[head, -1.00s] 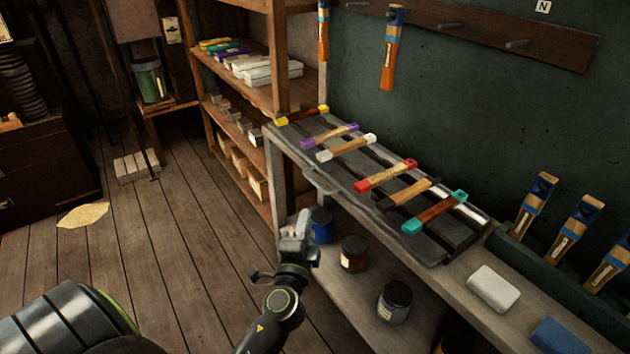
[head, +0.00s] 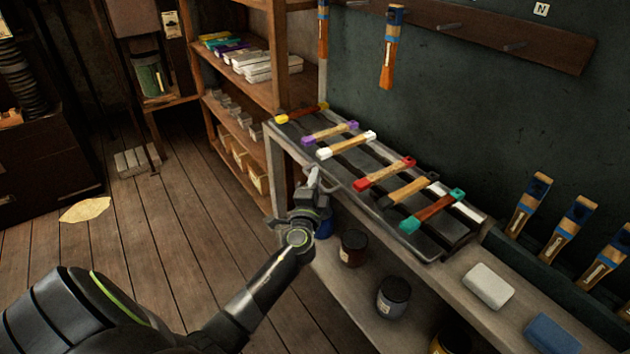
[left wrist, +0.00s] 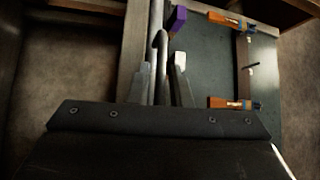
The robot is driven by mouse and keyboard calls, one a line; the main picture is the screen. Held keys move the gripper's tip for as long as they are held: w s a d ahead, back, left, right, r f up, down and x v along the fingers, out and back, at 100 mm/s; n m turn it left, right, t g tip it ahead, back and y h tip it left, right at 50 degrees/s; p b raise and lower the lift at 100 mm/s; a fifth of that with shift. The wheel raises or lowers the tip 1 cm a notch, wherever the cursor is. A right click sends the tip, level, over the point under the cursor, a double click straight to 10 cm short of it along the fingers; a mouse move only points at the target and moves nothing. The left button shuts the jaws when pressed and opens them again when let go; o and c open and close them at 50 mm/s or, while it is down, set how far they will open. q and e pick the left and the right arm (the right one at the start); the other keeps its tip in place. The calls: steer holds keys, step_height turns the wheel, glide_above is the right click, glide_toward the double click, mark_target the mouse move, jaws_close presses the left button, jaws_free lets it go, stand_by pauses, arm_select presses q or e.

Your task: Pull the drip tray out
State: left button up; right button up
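The drip tray (head: 432,246) is a dark, shallow tray on the bench top, with several colour-ended, wooden-handled tools lying across it. Its bar handle (head: 338,184) is on the front edge, partly behind my gripper. My left gripper (head: 314,178) is at this handle. In the left wrist view, the two fingers (left wrist: 162,82) stand apart with a grey bar (left wrist: 160,48), apparently the handle, between them. A gap shows beside the bar, so the gripper looks open around it. Contact cannot be told. My right gripper is out of view.
Jars, such as a dark one (head: 393,297), stand on the shelf below the bench. A white block (head: 489,286) and a blue block (head: 556,334) lie at the bench's right. A wooden shelf unit (head: 283,60) stands behind. The floor at left is mostly clear.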

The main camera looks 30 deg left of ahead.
arm_select(q)
steer(key=shift+c, duration=0.4)
jaws_close()
steer(key=s+a+b, duration=0.1)
steer(key=s+a, duration=0.2)
steer(key=s, duration=0.4)
steer(key=s+a+b, duration=0.1)
steer(key=s+a, duration=0.1)
steer(key=s, duration=0.5)
steer(key=shift+a, duration=0.4)
steer(key=shift+s+f, duration=0.1)
steer(key=shift+o, duration=0.4)
jaws_free()
